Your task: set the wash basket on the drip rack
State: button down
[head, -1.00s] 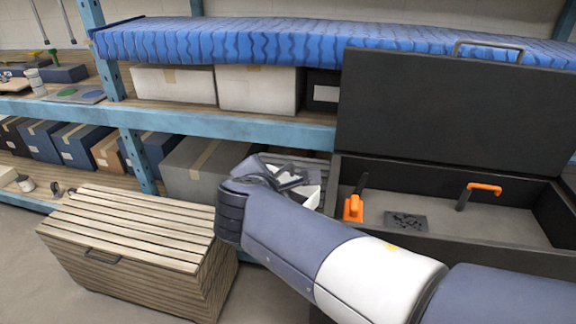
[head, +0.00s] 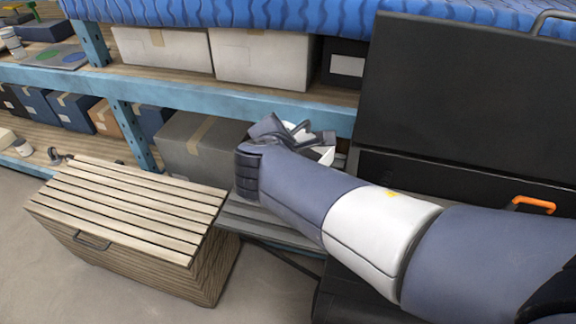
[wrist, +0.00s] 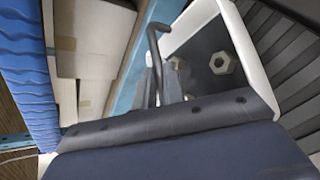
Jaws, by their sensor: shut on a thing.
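The wash basket (head: 324,154) is a white-walled container, mostly hidden behind my gripper in the head view. In the wrist view the basket (wrist: 252,62) shows a white rim, a dark bent handle and hex nuts inside. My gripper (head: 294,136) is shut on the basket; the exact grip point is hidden. The grey slatted surface, which looks like the drip rack (head: 262,221), lies below my forearm, between the wooden chest and the black case. Its dark slats also show in the wrist view (wrist: 288,58), beside and beyond the basket. The basket appears held above it.
A wooden slatted chest (head: 130,212) stands at left. A large black case with its lid (head: 465,100) raised stands at right. Behind is a blue shelf (head: 215,103) with boxes and a blue padded roll (head: 230,12). Floor is clear at front left.

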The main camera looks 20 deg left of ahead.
notch_tip(320, 180, down, 6)
jog(key=shift+f+b, duration=0.15)
jog(key=shift+b, duration=0.55)
jog(key=c, duration=1.5)
grip_release()
jog(key=v, duration=1.2)
jog(key=shift+p, duration=0.35)
